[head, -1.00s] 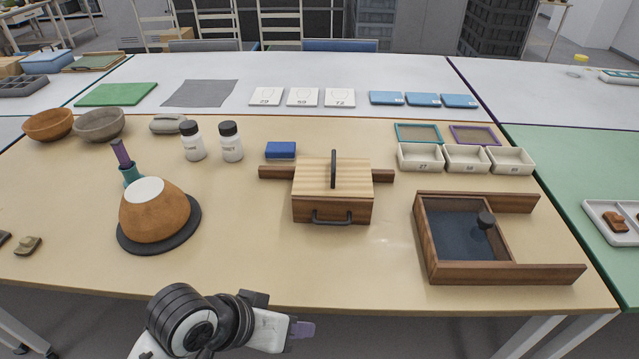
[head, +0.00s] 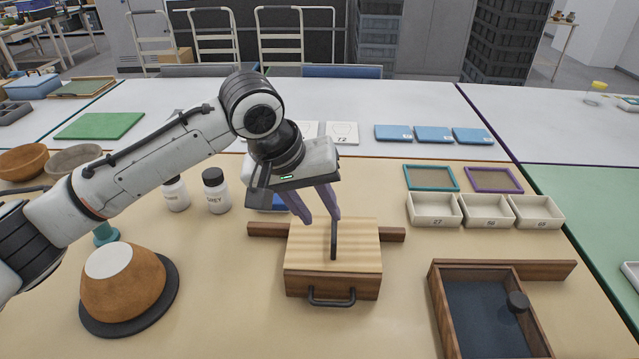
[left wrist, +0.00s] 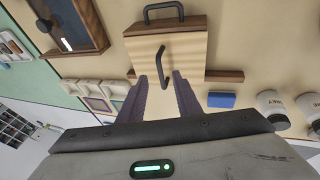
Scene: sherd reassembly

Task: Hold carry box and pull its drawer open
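The carry box (head: 305,258) is wooden with a pale striped lid, a black upright handle (head: 334,240) on top and a black drawer pull (head: 331,300) on its front. Its drawer looks shut. My left gripper (head: 318,219) is open above the back of the lid, its purple fingers pointing down toward the handle. In the left wrist view the box (left wrist: 190,50) lies ahead of the parted fingers (left wrist: 160,88), and the handle (left wrist: 164,66) stands in line with the space between them. Nothing is held. My right gripper is not in view.
Wooden bars (head: 391,235) stick out behind the box on both sides. A blue block (head: 262,205) and bottles (head: 214,190) are behind left. A bowl-shaped pot (head: 122,288) stands left. A wooden tray with a dark floor (head: 437,310) is at right, white bins (head: 486,212) behind it.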

